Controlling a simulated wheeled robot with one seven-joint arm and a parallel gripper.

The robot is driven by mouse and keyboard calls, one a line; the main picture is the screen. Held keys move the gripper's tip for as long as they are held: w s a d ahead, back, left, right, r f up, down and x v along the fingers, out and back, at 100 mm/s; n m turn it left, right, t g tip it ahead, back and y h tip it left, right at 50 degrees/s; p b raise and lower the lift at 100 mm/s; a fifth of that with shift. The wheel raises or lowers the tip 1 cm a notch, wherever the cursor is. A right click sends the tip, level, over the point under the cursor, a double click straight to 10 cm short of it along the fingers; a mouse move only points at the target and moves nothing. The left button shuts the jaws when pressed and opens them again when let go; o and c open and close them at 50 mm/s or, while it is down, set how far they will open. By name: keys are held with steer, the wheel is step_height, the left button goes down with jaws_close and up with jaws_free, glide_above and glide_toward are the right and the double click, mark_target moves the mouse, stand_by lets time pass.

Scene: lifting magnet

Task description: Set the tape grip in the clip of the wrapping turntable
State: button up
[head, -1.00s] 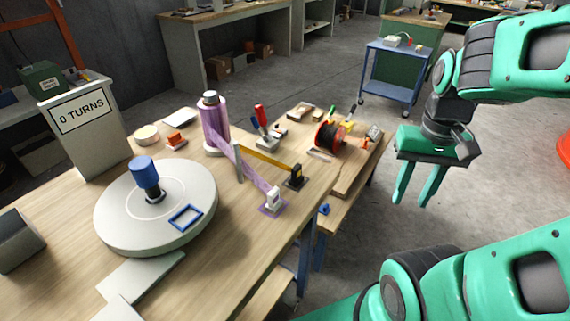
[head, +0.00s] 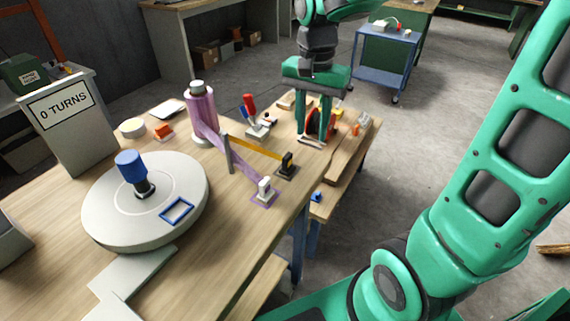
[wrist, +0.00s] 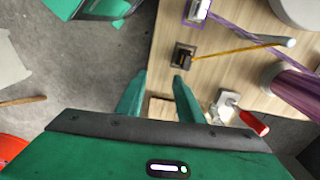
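The wrapping turntable (head: 105,222) is a pale round disc on the left of the bench, with a blue-topped post (head: 131,168) and a blue square outline (head: 177,211). I cannot make out its clip. A black grip block (head: 287,164) ends a yellow strip (head: 254,147). A white grip block (head: 264,187) ends the purple film. The frames do not label which is the tape grip. My gripper (head: 312,136) is open and empty, beyond and right of both blocks. In the wrist view, the black block (wrist: 184,56) is just past the fingertips (wrist: 158,76), the white block (wrist: 197,11) farther off.
A purple film roll (head: 201,115) stands upright by a grey post (head: 227,153). A "0 TURNS" sign (head: 60,104) stands behind the turntable.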

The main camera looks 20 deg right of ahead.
glide_toward(288, 155)
steer(key=shift+s+f+m, duration=0.2)
steer(key=shift+s+m, duration=0.1)
steer(key=shift+m, duration=0.1)
step_height(288, 155, down, 4)
steer(key=shift+r, duration=0.2)
steer(key=shift+w+f, duration=0.15)
steer(key=shift+f, duration=1.45)
steer(key=shift+w+f, duration=0.15)
steer(key=shift+f, duration=1.5)
jaws_close()
